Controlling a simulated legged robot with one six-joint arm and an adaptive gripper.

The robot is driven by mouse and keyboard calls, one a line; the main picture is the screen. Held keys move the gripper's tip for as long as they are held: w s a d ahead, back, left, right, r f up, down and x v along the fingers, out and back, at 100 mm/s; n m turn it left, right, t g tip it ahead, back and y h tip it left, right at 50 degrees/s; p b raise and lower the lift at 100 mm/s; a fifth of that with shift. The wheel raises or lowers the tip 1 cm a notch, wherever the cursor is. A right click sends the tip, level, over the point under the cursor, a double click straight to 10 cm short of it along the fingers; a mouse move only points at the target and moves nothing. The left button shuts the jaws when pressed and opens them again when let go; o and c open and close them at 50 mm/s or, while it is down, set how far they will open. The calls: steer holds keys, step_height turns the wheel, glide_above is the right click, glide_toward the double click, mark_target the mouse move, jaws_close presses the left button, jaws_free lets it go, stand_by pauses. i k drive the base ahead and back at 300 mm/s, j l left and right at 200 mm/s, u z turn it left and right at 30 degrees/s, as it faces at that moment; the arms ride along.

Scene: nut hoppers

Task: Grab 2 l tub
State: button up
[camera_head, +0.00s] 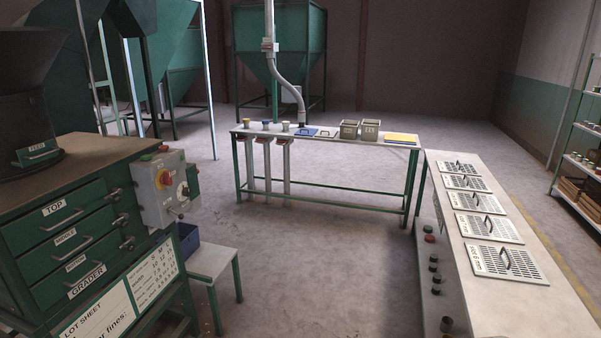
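No tub with a readable "2 l" label shows. Two square grey-brown open containers stand side by side on the far bench, the left container (348,132) and the right container (370,132). Each has a small dark label too small to read surely. A dark blue bin (188,241) sits on a low stool beside the grader, partly hidden. I cannot tell which of these, if any, is the 2 l tub. My gripper is not in view.
The green grader (75,225) stands at left. A long counter (510,290) with vented lids is at right. Shelves (585,150) stand far right. Floor between is clear.

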mark_target(370, 130)
steer(key=i+j, duration=0.1)
steer(key=i, duration=2.95)
steer(key=i+j+z, duration=0.2)
steer(key=i, duration=0.2)
steer(key=i+j+z, duration=0.2)
steer(key=i, duration=0.2)
steer(key=i+j+z, duration=0.2)
steer(key=i, duration=2.95)
steer(key=l+z, duration=0.05)
steer(key=l, duration=0.1)
